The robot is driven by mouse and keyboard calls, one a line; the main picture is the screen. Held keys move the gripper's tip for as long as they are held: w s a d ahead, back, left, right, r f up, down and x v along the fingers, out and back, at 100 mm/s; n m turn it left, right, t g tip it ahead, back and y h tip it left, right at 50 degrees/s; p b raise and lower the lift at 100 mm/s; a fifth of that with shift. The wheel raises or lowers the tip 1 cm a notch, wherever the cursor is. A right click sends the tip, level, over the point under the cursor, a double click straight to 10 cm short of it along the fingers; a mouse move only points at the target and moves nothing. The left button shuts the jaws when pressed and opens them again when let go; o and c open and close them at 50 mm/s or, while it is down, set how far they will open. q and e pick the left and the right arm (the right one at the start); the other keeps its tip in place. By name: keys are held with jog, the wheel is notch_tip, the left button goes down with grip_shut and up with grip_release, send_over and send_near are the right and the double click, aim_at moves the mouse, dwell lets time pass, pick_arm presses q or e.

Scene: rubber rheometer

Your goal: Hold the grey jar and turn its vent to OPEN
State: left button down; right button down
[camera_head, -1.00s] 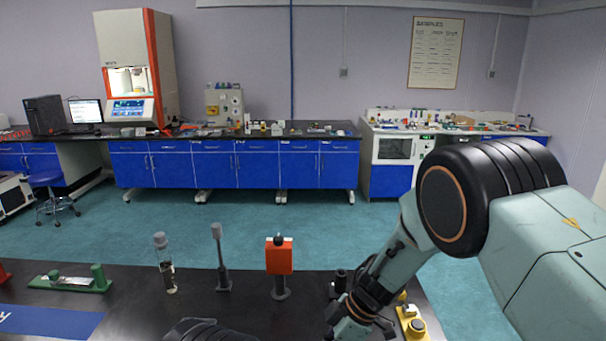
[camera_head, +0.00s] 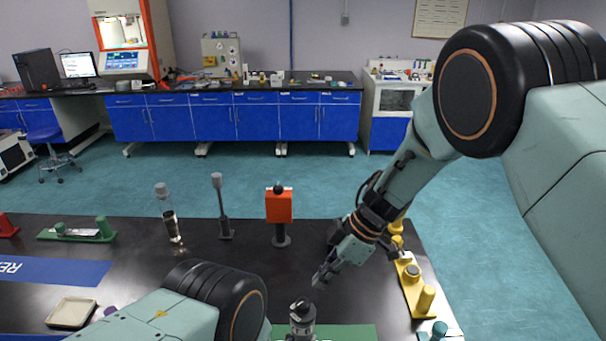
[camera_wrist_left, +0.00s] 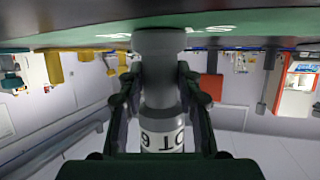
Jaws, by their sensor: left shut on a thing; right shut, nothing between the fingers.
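The grey jar (camera_head: 302,320) stands at the bottom edge of the head view, by the green mat (camera_head: 348,332). Its dark top (camera_head: 299,304) shows, but the vent's setting is too small to read. The jar also shows upside down in the left wrist view (camera_wrist_left: 160,110), with a white label ending in "OT 6". My left gripper (camera_wrist_left: 158,82) is shut on the jar, one finger on each side; in the head view it is mostly cut off at the bottom. My right gripper (camera_head: 319,282) is shut and empty, just above and right of the jar's top, apart from it.
On the black bench stand a glass vial (camera_head: 172,227), a grey post (camera_head: 224,215), an orange block on a stand (camera_head: 279,207) and a green holder (camera_head: 75,234). A yellow fixture (camera_head: 415,285) lines the right edge. A beige tray (camera_head: 72,313) lies at lower left.

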pick_arm(q)
jog(key=c, duration=0.8)
grip_release()
jog(key=shift+s, duration=0.15)
